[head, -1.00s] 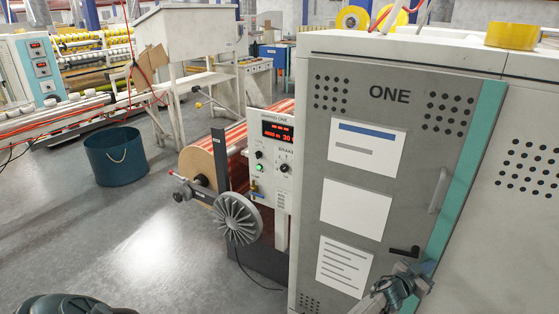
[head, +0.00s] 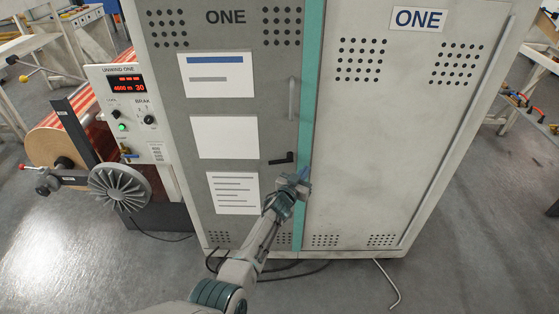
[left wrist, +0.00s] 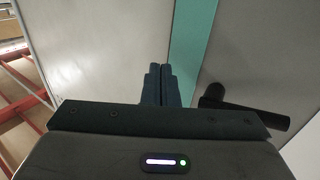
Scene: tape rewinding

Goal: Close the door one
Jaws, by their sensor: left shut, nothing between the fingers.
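Door one (head: 230,140) is a grey cabinet door marked ONE, with several dot vents and white sheets on it. It looks about flush with the cabinet front; I cannot tell whether it is fully shut. A teal strip (head: 312,80) runs down its right edge, and a black handle (head: 282,159) sits beside the strip. My left gripper (head: 303,176) is shut and empty, at the teal strip just below and right of the handle. In the left wrist view its fingers (left wrist: 157,84) point at the strip, with the handle (left wrist: 245,110) to their right. Contact is unclear. My right gripper is out of view.
A pale cabinet panel (head: 400,140) with a blue ONE label stands right of the strip. The unwind control box (head: 128,112) and a grey finned wheel (head: 119,188) stand left of the cabinet. Cables (head: 390,285) lie on the floor at its base.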

